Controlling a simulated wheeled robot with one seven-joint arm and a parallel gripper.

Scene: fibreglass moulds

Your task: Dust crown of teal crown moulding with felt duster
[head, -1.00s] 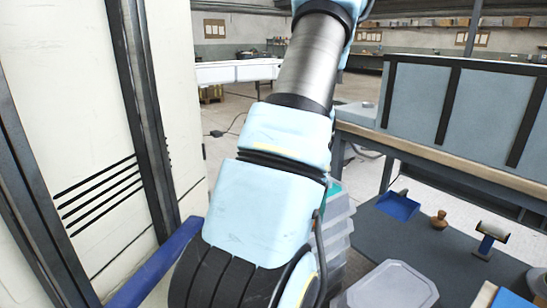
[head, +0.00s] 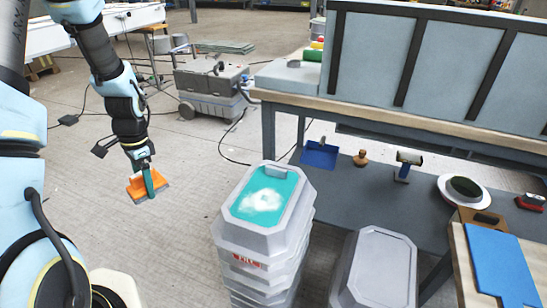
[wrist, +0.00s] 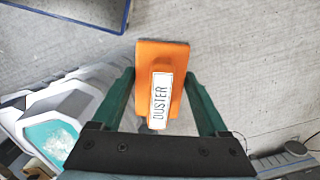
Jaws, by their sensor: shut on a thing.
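My gripper (head: 150,180) has teal fingers and is shut on an orange felt duster (head: 135,188), held in the air over bare floor at the left of the head view. In the wrist view my gripper (wrist: 160,85) has the duster (wrist: 178,52) between its fingers, with the label "DUSTER" facing the camera. The teal crown moulding (head: 288,184) tops a stack of grey moulds, right of my gripper and apart from it. A white dusty patch (head: 262,200) lies on its teal crown. The crown also shows at the lower left of the wrist view (wrist: 62,133). The duster's felt face is mostly hidden.
A second grey mould (head: 385,265) stands right of the stack. Behind are a workbench (head: 440,118) and a dark mat with a blue dustpan (head: 320,155), a brown knob-like tool (head: 360,158) and a roller-like tool (head: 408,160). A grey wheeled machine (head: 212,90) stands behind. Floor between gripper and stack is clear.

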